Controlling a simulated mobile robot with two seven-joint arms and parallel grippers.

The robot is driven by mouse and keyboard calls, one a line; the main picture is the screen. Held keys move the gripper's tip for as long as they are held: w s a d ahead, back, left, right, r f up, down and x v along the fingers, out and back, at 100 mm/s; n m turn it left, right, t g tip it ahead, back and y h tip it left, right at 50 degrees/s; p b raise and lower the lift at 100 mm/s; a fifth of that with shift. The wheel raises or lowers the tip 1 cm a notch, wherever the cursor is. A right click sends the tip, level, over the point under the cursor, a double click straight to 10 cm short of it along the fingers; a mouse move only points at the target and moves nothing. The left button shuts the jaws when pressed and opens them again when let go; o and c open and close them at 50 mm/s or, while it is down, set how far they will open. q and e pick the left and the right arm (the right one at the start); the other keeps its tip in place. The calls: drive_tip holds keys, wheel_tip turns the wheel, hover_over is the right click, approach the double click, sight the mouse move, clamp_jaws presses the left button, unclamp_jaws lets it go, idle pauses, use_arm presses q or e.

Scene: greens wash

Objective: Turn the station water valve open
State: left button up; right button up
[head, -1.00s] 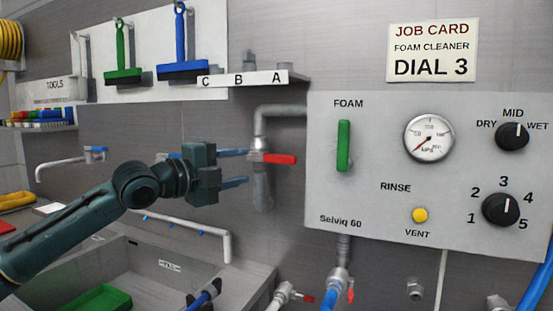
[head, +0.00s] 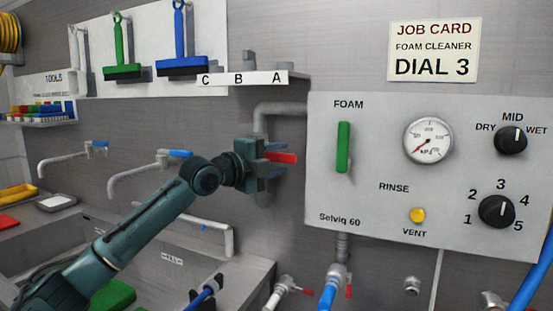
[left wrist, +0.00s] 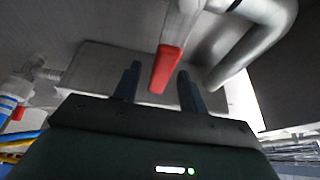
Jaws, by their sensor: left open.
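The station water valve's red lever (head: 284,158) sticks out to the right from the grey pipe (head: 262,115) left of the control panel. My left gripper (head: 281,160) is at the lever, with a finger above it and one below it. In the left wrist view the red lever (left wrist: 166,69) lies between the two open fingers (left wrist: 158,85), with gaps showing on either side. The valve body is hidden behind the gripper in the head view. My right gripper is not in view.
The control panel (head: 380,215) with a green handle (head: 343,147), gauge and dials is close on the right. A shelf labelled C B A (head: 291,77) is above. Below are a sink (head: 172,262) and red-handled hose valves (head: 282,290).

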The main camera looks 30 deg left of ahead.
use_arm(q)
drive_tip(key=shift+c, duration=0.4)
clamp_jaws()
